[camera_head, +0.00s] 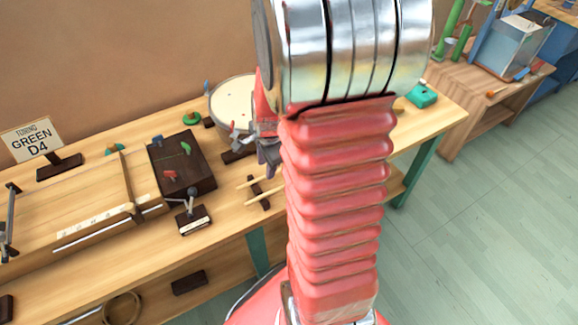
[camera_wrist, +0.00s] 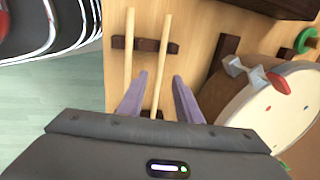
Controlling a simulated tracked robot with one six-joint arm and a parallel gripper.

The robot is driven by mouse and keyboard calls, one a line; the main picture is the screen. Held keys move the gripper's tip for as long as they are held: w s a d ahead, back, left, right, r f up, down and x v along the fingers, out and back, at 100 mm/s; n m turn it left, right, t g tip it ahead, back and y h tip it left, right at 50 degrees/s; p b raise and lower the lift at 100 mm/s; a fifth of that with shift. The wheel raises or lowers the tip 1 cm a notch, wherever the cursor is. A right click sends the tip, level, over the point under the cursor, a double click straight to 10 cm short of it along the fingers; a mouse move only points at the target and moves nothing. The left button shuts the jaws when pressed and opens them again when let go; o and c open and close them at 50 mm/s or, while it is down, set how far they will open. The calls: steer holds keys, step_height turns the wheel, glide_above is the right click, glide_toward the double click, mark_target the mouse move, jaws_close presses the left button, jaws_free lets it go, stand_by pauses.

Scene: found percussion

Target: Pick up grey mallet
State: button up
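A small grey-headed mallet (camera_head: 191,192) appears to rest at a dark block stand (camera_head: 194,221) on the wooden bench, in the head view. Its handle is thin and hard to make out. I do not see this mallet in the wrist view. My gripper (camera_head: 268,155) is over the bench to the right of the mallet and apart from it, partly hidden by my arm. In the wrist view my gripper (camera_wrist: 160,77) is open, its two grey-purple fingers spread with nothing held. Two pale drumsticks (camera_wrist: 127,55) on a dark rack (camera_wrist: 145,45) show beyond the fingers.
A drum (camera_head: 232,104) with a cream head stands behind my gripper. A teal block (camera_head: 422,95) lies right of my arm.

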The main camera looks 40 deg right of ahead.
steer(key=shift+f, duration=0.2)
steer(key=shift+w+f, duration=0.25)
steer(key=shift+f, duration=1)
steer(key=shift+w+f, duration=0.25)
steer(key=shift+f, duration=0.95)
steer(key=shift+c, duration=0.2)
jaws_close()
